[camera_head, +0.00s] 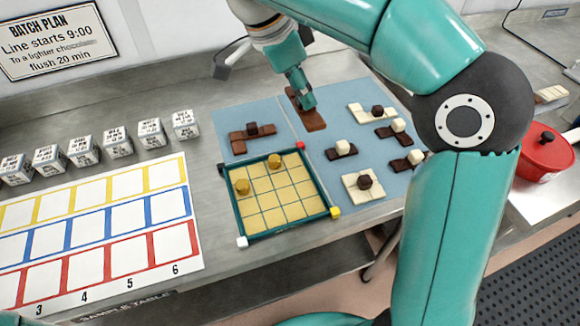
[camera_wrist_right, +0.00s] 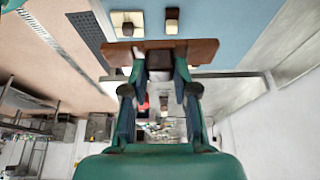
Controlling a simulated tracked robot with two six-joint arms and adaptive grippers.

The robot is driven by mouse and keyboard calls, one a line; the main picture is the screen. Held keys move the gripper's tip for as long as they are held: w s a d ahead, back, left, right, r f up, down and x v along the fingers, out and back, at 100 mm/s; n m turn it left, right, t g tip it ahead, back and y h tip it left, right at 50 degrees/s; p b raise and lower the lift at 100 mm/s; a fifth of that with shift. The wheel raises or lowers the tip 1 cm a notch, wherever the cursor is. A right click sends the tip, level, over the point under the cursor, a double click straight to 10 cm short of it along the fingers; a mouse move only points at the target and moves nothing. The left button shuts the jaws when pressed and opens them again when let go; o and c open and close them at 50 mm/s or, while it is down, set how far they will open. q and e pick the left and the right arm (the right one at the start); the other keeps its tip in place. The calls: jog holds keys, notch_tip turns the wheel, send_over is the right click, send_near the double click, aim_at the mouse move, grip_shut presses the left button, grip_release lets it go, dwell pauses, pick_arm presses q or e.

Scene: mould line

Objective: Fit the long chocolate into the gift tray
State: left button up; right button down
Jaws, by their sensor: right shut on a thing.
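The long chocolate (camera_head: 312,122) is a plain brown bar at the back of the blue mat. My right gripper (camera_head: 302,98) is over it and shut on the dark knob on its top. In the right wrist view the bar (camera_wrist_right: 203,51) lies crosswise beyond the fingers (camera_wrist_right: 160,75), with the knob between them. I cannot tell whether the bar touches the mat. The gift tray (camera_head: 293,233) is a teal frame with a yellow grid floor, in front of the bar. Two gold round pieces (camera_head: 274,161) (camera_head: 242,187) stand in its back and left cells. My left gripper is not in view.
Other chocolates with cube knobs lie on the blue mat (camera_head: 235,117): a brown one (camera_head: 240,142) left, several brown and cream ones right, one cream (camera_head: 352,186) near the tray. White labelled cubes (camera_head: 120,142) and a coloured grid sheet are left. A red pot (camera_head: 540,155) is right.

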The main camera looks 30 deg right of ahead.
notch_tip(320, 180, down, 19)
jog(key=shift+w+a+f+b, duration=0.1)
jog(key=shift+a+f+b, duration=0.05)
jog(key=shift+b, duration=0.35)
jog(key=c, duration=0.9)
grip_release()
jog(key=v, duration=1.2)
jog(key=shift+a, duration=0.1)
